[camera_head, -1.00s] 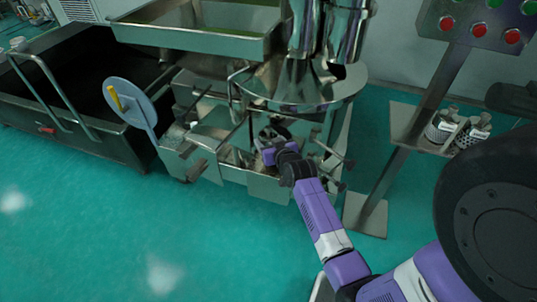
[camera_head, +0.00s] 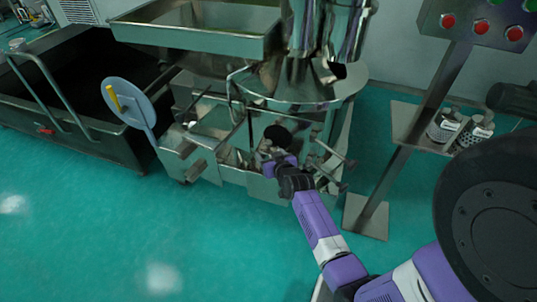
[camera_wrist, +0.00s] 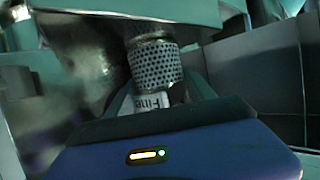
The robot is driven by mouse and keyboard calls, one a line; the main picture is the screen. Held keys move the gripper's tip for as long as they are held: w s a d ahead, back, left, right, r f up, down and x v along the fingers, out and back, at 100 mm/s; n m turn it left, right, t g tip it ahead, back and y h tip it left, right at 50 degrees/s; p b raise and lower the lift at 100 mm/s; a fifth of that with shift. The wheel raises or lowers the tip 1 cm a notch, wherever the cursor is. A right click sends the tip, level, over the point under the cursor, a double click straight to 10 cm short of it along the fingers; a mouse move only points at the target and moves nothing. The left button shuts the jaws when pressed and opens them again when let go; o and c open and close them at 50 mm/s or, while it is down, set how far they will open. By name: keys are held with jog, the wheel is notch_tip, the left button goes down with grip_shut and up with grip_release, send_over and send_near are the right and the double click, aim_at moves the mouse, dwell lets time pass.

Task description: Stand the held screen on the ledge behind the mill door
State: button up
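In the head view my gripper (camera_head: 275,158) is low inside the open front of the steel mill (camera_head: 285,95), and the screen is hard to make out there. A round pale disc with a yellow handle (camera_head: 128,100) stands at the mill's left; I cannot tell if it is the mill door. The ledge is not clearly visible.
Steel panels and rods (camera_head: 215,130) crowd around my gripper. Two labelled cylinders (camera_head: 444,127) stand on a shelf of the control post (camera_head: 400,160) at right. A dark bin (camera_head: 75,90) is at left. The green floor in front is clear.

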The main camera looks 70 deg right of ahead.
jog(key=shift+o, duration=1.3)
jog(key=shift+r, duration=0.1)
jog(key=shift+s+a+r, duration=0.1)
jog(key=shift+a, duration=0.05)
jog(key=p+v, duration=0.2)
jog(key=v, duration=1)
jog(key=s+a+r+n+t+y, duration=0.2)
jog(key=a, duration=0.9)
jog(key=s+a+r+n+t+y, duration=0.1)
jog(key=s+a+r+n+y, duration=0.15)
jog(key=a, duration=0.75)
jog(key=s+a+r+n+t+y, duration=0.2)
jog(key=s+a+r+n+y, duration=0.2)
jog(key=s+a+r, duration=0.6)
jog(key=a+r+y, duration=0.1)
jog(key=a+r, duration=0.2)
jog(key=shift+a, duration=0.2)
